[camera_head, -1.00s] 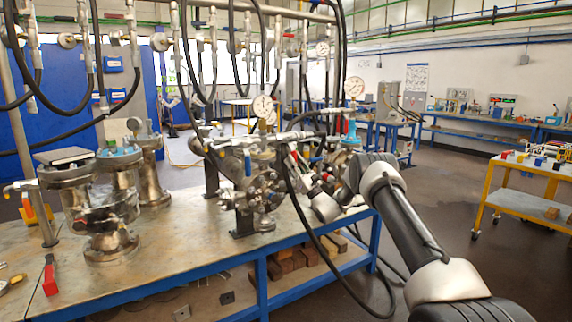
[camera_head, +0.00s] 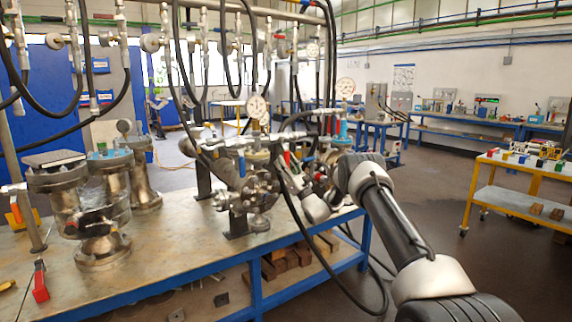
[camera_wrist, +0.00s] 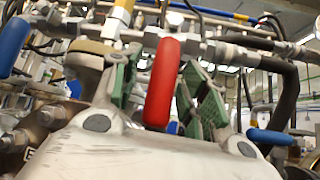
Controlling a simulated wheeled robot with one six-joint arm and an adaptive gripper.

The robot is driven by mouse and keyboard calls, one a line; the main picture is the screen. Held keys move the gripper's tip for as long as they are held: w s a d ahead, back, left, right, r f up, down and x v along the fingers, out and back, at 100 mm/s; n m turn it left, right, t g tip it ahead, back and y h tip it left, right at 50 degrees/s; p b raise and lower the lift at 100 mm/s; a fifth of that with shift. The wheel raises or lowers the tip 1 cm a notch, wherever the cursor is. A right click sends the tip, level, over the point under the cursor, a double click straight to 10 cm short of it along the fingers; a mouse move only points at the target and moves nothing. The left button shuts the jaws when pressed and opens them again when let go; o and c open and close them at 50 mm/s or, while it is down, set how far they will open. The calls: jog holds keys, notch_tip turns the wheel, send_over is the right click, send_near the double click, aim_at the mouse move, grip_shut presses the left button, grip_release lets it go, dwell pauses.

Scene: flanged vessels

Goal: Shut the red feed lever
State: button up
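The red feed lever (camera_wrist: 163,82) is in the middle of the wrist view, extending down from a metal valve and pipe fitting. A small red piece, likely the same lever, shows beside the gauge assembly in the head view (camera_head: 286,157). My gripper (camera_wrist: 160,95) is open, with one green-padded finger on each side of the red lever. A gap shows at the left pad; the right pad is very near the lever, and contact there cannot be told. The lever's lower end is partly hidden by my gripper body. In the head view my gripper is small among the pipework.
Blue levers flank the red one, at left (camera_wrist: 14,45) and right (camera_wrist: 270,137). Black hoses hang around the pipework. A flanged vessel (camera_head: 103,235) and a red-handled tool (camera_head: 40,282) are on the bench (camera_head: 170,235). Open floor lies right of the bench.

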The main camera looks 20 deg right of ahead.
jog(key=v, duration=1.2)
